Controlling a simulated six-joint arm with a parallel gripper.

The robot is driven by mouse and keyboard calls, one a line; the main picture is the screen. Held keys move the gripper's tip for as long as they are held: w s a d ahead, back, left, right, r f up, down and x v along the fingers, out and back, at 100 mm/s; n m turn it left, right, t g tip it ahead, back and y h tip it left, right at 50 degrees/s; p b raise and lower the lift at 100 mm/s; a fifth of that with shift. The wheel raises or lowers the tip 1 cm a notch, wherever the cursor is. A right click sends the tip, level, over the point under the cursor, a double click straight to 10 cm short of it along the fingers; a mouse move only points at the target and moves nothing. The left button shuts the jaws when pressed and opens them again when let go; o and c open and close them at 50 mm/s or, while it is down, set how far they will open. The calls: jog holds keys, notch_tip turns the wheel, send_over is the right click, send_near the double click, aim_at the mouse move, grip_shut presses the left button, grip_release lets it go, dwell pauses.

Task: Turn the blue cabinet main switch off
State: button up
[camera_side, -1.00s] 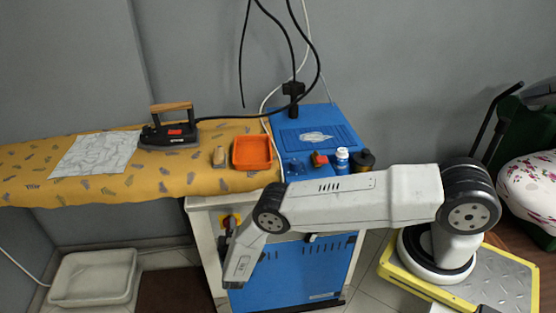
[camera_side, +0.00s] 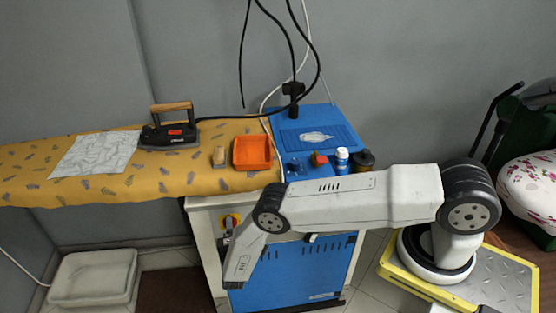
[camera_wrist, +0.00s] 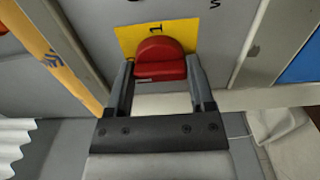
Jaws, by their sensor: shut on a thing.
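The main switch is a red knob (camera_wrist: 160,58) on a yellow plate (camera_wrist: 127,38) fixed to the pale panel, and a mark "1" shows on the plate above the knob. In the side view, the yellow plate (camera_side: 235,218) is on the pale front left of the blue cabinet (camera_side: 310,275). My gripper (camera_wrist: 159,66) is shut on the red knob, with one finger on each side of it. In the side view, my gripper (camera_side: 227,238) is at the plate and partly hides the knob. Other markings on the plate are hidden.
A pale basin (camera_side: 92,278) is on the floor at left.

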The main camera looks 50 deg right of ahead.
jog(key=o, duration=1.2)
jog(key=shift+v, duration=3.95)
jog(key=w+a+r+m+y, duration=0.2)
jog(key=w+r+y, duration=0.4)
jog(key=w+r, duration=0.25)
notch_tip(320, 180, up, 11)
jog(key=m+g+y, duration=0.2)
jog(key=y, duration=0.3)
jog(key=s+d+r+m+g, duration=0.1)
jog(key=s+d+r+g, duration=0.1)
jog(key=s, duration=0.7)
jog(key=s+d+r+m+g+y, duration=0.1)
jog(key=s+d+r+m+g, duration=0.1)
jog(key=s+r, duration=0.3)
jog(key=s+d+r+m+g, duration=0.2)
jog(key=s+d+r+g, duration=0.2)
jog(key=s, duration=0.9)
jog(key=shift+s+d+r+y, duration=0.15)
jog(key=shift+d+r+y, duration=0.1)
jog(key=shift+y, duration=0.15)
